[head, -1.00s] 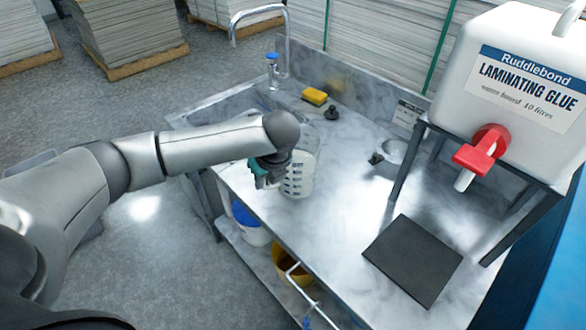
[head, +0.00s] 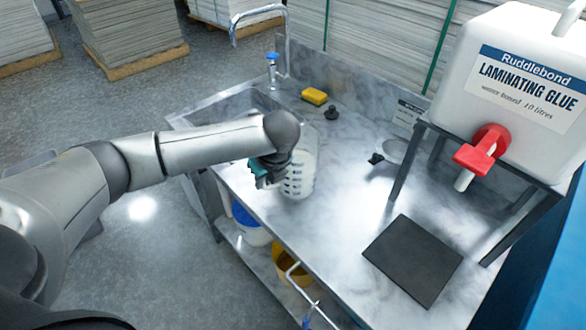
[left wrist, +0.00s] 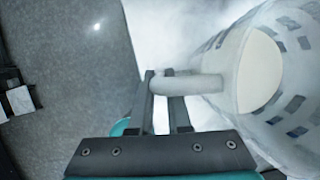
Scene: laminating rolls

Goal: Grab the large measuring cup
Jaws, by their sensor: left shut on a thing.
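The large measuring cup (head: 301,176) is a clear, whitish jug with dark graduation marks. It stands on the marble-look counter near its front edge, partly hidden behind my left gripper. My left gripper (head: 268,174) is at the cup's left side in the head view. In the left wrist view its two dark fingers (left wrist: 166,100) are shut on the cup's pale handle (left wrist: 190,84), and the cup body (left wrist: 272,75) fills the right side. I cannot tell whether the cup's base touches the counter. My right gripper is not in view.
A sink with a tap (head: 284,40) lies behind the cup, with a yellow sponge (head: 314,96) and a black stopper (head: 331,113) nearby.

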